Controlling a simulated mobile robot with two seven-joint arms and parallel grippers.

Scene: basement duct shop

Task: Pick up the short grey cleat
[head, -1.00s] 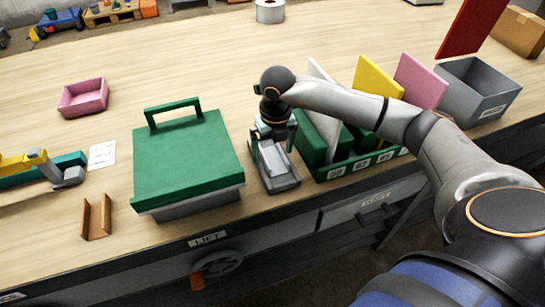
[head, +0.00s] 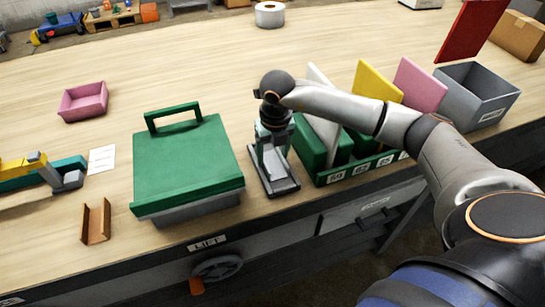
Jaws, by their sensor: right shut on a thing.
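My right gripper (head: 273,157) points down over a small dark grey tray (head: 286,187) near the table's front edge, between the green-lidded box and the green rack. It is shut on a small grey piece between its fingers, which I take to be the short grey cleat (head: 274,164). The fingers and wrist hide much of the piece. I cannot tell for sure whether it is clear of the tray. My left gripper is not in view.
A green-lidded box (head: 185,160) with a handle stands close left of the gripper. A green rack (head: 330,176) with upright panels stands close right. A brown channel piece (head: 96,222), a pink bin (head: 83,101) and a grey bin (head: 478,95) also stand on the table.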

